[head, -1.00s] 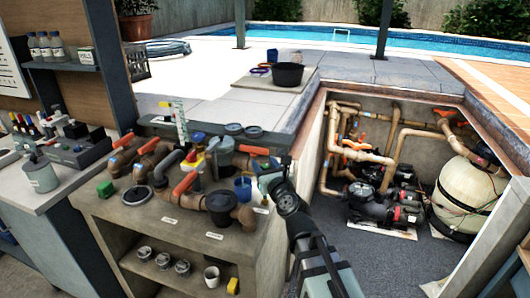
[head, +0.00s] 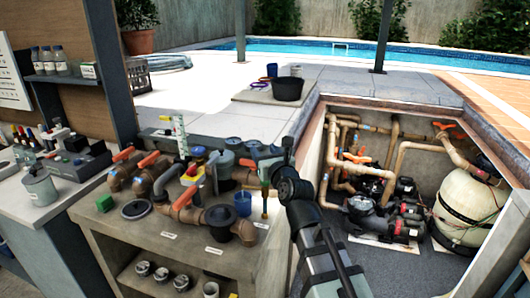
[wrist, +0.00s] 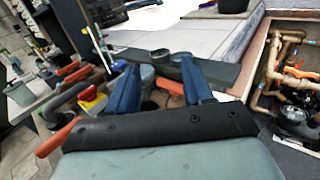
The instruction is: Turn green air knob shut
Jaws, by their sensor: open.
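My gripper (head: 264,165) is over the right end of the pipe bench, pointing away from me. In the wrist view its two blue fingers (wrist: 160,72) are spread apart with nothing held between them. Beyond and between them show a grey-green canister (wrist: 148,77) and an orange valve handle (wrist: 169,86). I cannot make out a green air knob for certain; my gripper and arm cover part of the bench's right end.
Pipes with orange-handled valves (head: 185,197), a yellow-and-red part (head: 192,174), a blue cup (head: 243,203) and a black cap (head: 220,216) crowd the bench (head: 190,240). The pit with pumps (head: 375,222) and a tank (head: 468,212) lies to the right. A black tub (head: 287,89) stands behind.

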